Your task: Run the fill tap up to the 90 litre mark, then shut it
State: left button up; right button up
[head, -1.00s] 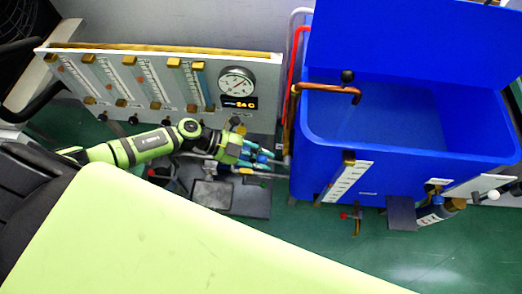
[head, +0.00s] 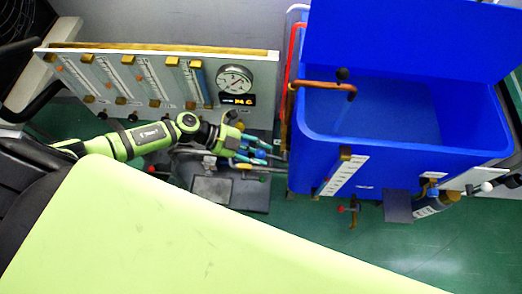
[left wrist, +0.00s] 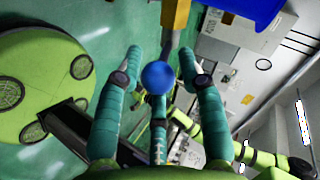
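The blue tank (head: 303,160) stands right of centre in the head view, lid raised. A faint pale streak hangs below the spout's end. A white level scale (head: 343,175) is on the tank's front; its figures are too small to read. My left gripper (head: 266,152) is just left of the tank. In the left wrist view its teal fingers (left wrist: 160,60) are spread on both sides of a blue ball knob (left wrist: 157,77), with gaps visible. My right gripper is not in view.
Left of the tank stands a white panel (head: 120,62) with several flow tubes, a round gauge (head: 234,80) and an orange display. A red-handled drain valve (head: 353,209) sits below the tank front. A grey plate (head: 398,206) is beside it. Green floor is open in front.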

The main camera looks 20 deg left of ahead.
pick_arm(q)
jog(key=v, duration=1.1)
jog(key=shift+a+r, duration=0.1)
jog(key=shift+c, duration=1.1)
